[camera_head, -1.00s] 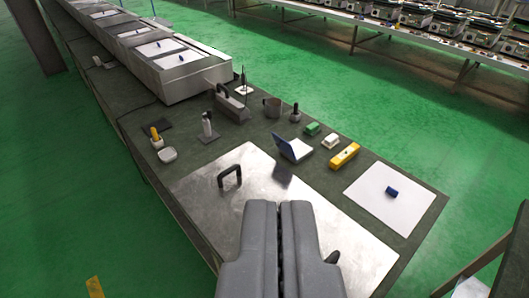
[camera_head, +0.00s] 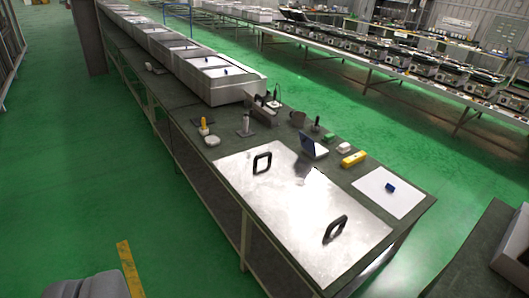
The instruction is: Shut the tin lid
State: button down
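A small tin (camera_head: 313,146) stands on the dark bench at the back edge of the shiny metal plate. Its blue lid is raised, tilted up on the left side, so the tin looks open. My gripper (camera_head: 82,284) shows only partly, at the bottom left edge of the picture. Its two grey fingers look side by side with no clear gap, and nothing shows between them. It is over the green floor, well to the left of the bench and far from the tin.
The metal plate (camera_head: 290,215) carries two black handles (camera_head: 262,163) (camera_head: 335,229). A yellow block (camera_head: 354,159), a green block (camera_head: 329,138) and a white block (camera_head: 344,148) lie right of the tin. A white sheet (camera_head: 405,200) bears a blue piece (camera_head: 390,187). Green floor is free at left.

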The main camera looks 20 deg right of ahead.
aim_at(307, 143)
jog(key=u, duration=0.45)
jog(key=i, duration=1.8)
jog(key=z, duration=0.45)
jog(key=i, duration=1.15)
jog(key=z, duration=1.15)
jog(key=i, duration=0.5)
jog(key=z, duration=0.25)
